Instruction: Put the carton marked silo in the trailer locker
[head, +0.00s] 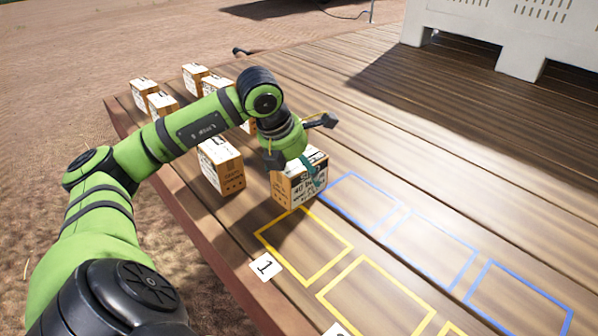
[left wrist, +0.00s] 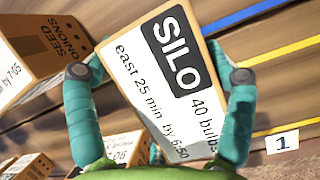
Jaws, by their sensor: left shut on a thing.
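The silo carton (head: 299,184) is a small brown box with a white label, at the middle of the head view. In the left wrist view its top (left wrist: 172,85) reads SILO, 40 bulbs, east 25 min by 6:50. My left gripper (head: 296,164) is shut on this carton, with one teal finger on each side. The carton is just behind the yellow outline by the number 1 card (head: 265,267). I cannot tell whether its base touches the wood. No locker can be made out. My right gripper is not in view.
Another carton (head: 221,167) stands just left of the held one, and several more (head: 145,96) stand behind my arm. Yellow (head: 335,265) and blue (head: 343,213) outlined spaces on the wooden deck (head: 460,185) are empty. A large white bin (head: 470,35) stands at the back right.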

